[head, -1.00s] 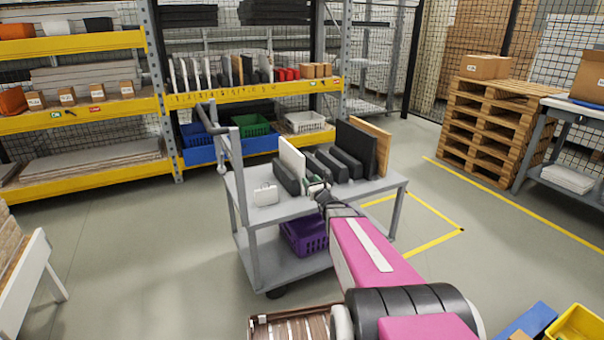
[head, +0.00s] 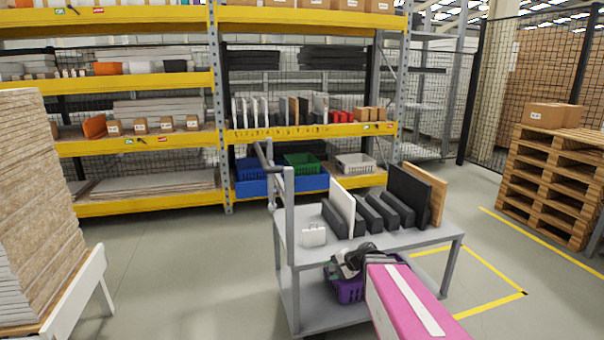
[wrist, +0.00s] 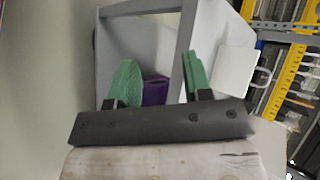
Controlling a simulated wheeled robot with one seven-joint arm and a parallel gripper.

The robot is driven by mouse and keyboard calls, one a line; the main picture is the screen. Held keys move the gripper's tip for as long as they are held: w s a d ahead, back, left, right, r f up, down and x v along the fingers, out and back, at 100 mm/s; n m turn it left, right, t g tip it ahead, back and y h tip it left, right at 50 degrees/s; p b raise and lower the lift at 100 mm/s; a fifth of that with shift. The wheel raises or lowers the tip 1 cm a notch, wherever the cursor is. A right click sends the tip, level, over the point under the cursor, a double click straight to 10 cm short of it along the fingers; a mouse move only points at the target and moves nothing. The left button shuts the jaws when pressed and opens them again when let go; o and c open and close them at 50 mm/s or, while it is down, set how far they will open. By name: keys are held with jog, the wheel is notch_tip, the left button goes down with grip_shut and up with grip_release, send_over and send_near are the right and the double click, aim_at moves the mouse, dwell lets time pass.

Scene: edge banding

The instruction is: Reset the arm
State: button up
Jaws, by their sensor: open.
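My arm, with a pink link, reaches forward from the lower right of the head view. My gripper (head: 352,262) is at the front edge of the grey trolley (head: 405,241), below its top shelf level in the picture. In the wrist view my gripper (wrist: 158,82) has two green fingers spread wide apart with nothing between them. Part of the trolley frame and the purple basket (wrist: 155,92) show behind the fingers. In the head view the fingertips are too small to make out.
Yellow racks (head: 140,201) stand behind. A stack of boards (head: 42,205) is at left. Floor left of the trolley is clear.

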jog(key=s+d+f+n+g+h, duration=0.2)
jog(key=s+d+n+g+h, duration=0.2)
jog(key=s+d+n+h, duration=0.4)
jog(key=s, duration=0.3)
jog(key=shift+f+n+g+h, duration=0.3)
jog(key=shift+f+g+h, duration=0.1)
jog(key=shift+s, duration=0.1)
